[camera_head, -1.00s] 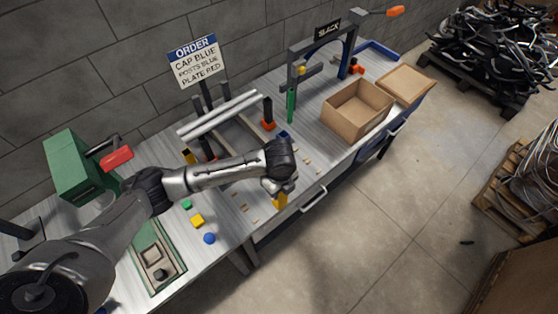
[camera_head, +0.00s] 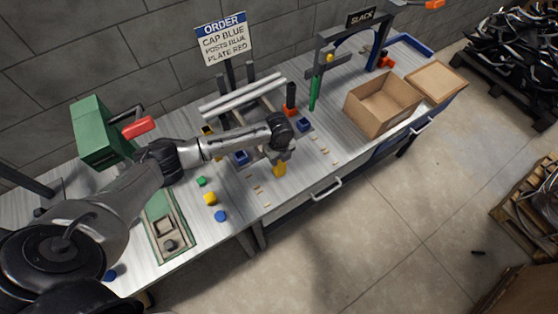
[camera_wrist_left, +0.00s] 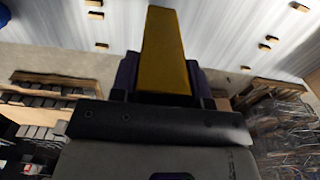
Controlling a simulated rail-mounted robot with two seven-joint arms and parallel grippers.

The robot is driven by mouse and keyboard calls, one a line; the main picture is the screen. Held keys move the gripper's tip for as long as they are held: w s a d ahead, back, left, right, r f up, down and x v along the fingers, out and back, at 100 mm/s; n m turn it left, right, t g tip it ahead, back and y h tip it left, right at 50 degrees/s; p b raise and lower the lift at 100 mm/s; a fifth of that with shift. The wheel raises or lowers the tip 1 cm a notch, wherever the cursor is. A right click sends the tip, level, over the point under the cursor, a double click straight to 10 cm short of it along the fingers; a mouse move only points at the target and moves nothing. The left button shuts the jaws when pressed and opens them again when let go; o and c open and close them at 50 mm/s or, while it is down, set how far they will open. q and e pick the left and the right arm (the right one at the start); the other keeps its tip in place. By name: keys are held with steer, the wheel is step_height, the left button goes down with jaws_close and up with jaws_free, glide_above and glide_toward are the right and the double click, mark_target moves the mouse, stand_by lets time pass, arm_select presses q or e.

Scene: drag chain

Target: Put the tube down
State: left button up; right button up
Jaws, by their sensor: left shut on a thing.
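A yellow tapered tube (camera_head: 280,170) hangs below my left gripper (camera_head: 281,158) in the head view, over the front part of the workbench. In the left wrist view the same yellow tube (camera_wrist_left: 165,50) stands out between the dark jaws of my left gripper (camera_wrist_left: 165,85), which are shut on it. Whether its lower end touches the bench cannot be told. My right gripper is not in view.
Small wooden strips (camera_head: 267,205) lie near the bench's front edge. An open cardboard box (camera_head: 382,105) stands to the right. A green post (camera_head: 314,93) rises behind.

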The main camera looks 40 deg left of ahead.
arm_select(q)
steer(key=shift+f, duration=1.4)
steer(key=shift+f, duration=0.15)
steer(key=o, duration=1)
steer(key=shift+r, duration=3.9)
steer(key=s+d+f+n+t+h, duration=0.1)
steer(key=s+d+f+n, duration=0.2)
steer(key=s+d, duration=0.4)
steer(key=s+d+f+n+t+h, duration=0.1)
steer(key=s+d+f+n, duration=0.1)
steer(key=s+d+n, duration=0.4)
steer(key=s+a+r+n+y, duration=0.1)
steer(key=s+r+n, duration=0.1)
steer(key=s+n, duration=0.3)
steer(key=s+a+r+n+t, duration=0.1)
steer(key=s+n, duration=0.4)
steer(key=s, duration=0.6)
steer(key=shift+s+a+r+t+y, duration=0.3)
steer(key=shift+s+r+y, duration=0.1)
steer(key=shift+r, duration=0.4)
